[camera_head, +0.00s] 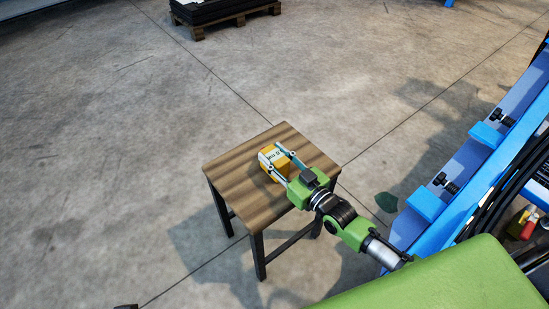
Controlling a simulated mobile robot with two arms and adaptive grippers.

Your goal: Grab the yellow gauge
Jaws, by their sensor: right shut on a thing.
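The yellow gauge (283,161) has a pale display face and is on the wooden stool (236,179), near the middle of its top. My right gripper (281,166) reaches over the stool from the lower right. Its two fingers are on either side of the gauge and shut on it. Part of the gauge is hidden by the fingers. I cannot tell whether the gauge still touches the stool top. A small dark piece at the bottom left edge may be part of my left arm; the left gripper's fingers do not show.
A blue metal frame (463,170) with clamps and black cables stands on the right. A wooden pallet (225,17) with dark sheets lies at the top. The concrete floor (95,150) left of the stool is clear.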

